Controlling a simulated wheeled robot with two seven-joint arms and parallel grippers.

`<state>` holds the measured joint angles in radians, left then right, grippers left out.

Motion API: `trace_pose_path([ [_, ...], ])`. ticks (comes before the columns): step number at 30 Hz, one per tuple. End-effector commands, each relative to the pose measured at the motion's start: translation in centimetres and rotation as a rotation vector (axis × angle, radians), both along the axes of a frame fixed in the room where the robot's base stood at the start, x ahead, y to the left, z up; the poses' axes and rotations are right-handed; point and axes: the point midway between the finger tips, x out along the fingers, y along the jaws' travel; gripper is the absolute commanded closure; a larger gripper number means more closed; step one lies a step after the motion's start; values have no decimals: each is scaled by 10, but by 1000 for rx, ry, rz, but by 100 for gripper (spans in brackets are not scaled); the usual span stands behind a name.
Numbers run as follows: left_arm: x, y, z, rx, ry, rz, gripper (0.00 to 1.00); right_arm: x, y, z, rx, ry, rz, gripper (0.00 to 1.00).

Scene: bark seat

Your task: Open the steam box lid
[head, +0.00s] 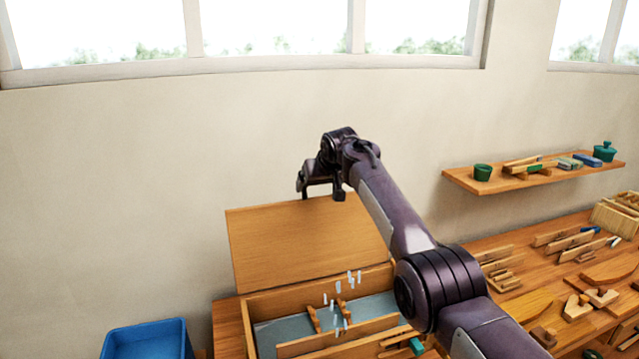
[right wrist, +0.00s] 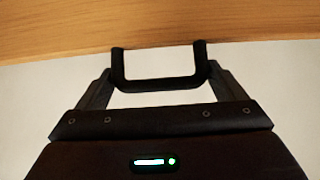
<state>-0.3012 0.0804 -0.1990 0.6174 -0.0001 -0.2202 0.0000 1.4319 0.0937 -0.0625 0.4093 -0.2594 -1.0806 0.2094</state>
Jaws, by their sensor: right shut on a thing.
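The steam box (head: 266,302) is a wooden box on the bench, low in the head view. Its plain wooden lid (head: 290,240) stands raised at the back, close to upright, and the inside is exposed. My right gripper (head: 321,191) is at the lid's top edge, shut on it. In the right wrist view a dark U-shaped piece (right wrist: 158,84) meets the lid's edge (right wrist: 150,32); I cannot tell whether it is a handle or part of my fingers. My right forearm hides the lid's right side. My left gripper is not in view.
Pale wisps (head: 340,298) and wooden supports show inside the box. A blue bin (head: 148,340) stands left of the bench. Wooden parts and tools crowd the bench (head: 520,245) at right. A wall shelf (head: 545,178) holds small items. The wall above the lid is clear.

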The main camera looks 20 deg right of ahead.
Motion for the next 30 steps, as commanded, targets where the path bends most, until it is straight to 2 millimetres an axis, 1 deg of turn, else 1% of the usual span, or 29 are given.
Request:
trace_pose_path([
  [5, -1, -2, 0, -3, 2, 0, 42, -1, 0, -2, -1, 6, -1, 51],
  [6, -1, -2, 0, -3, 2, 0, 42, -1, 0, -2, -1, 6, -1, 5],
  [7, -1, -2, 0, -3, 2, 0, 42, -1, 0, -2, -1, 5, -1, 1],
  [14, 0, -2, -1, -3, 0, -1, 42, 0, 0, -1, -1, 3, -1, 0],
  [17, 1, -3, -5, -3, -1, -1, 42, -2, 0, -1, 0, 1, 0, 0],
  [20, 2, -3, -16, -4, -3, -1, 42, -6, 1, 3, 1, 0, 1, 0],
  [24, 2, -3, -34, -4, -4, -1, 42, -18, 0, 12, 0, -1, 0, 0],
  [30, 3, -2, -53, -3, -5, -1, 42, -39, 0, 37, -1, -1, -1, 0],
])
